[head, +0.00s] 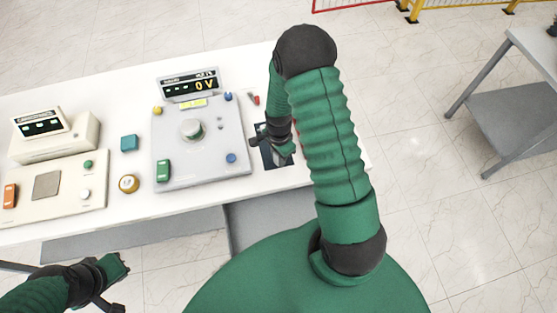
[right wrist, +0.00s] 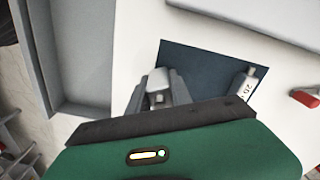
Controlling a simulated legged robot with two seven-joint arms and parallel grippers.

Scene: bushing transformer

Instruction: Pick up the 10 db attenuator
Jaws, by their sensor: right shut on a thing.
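My right gripper (right wrist: 158,92) is shut on a small light-grey block (right wrist: 158,79), seen between its two dark fingers in the right wrist view. The block seems to be an attenuator, but no label shows on it. It is at the left edge of the dark blue mat (right wrist: 200,70); I cannot tell if it is lifted. A second attenuator, marked "20" (right wrist: 244,84), lies at the mat's right side. In the head view my right gripper (head: 256,138) is over the mat (head: 270,157), and its held block is hidden. My left gripper (head: 108,296) is low at the left, off the table.
A grey test unit (head: 205,170) with a "0 V" display (head: 188,85) stands left of the mat. A teal cube (head: 129,142) and a round brass-coloured piece (head: 129,183) lie beside it. A red-tipped item (right wrist: 305,97) lies right of the mat. A beige instrument (head: 60,140) is farther left.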

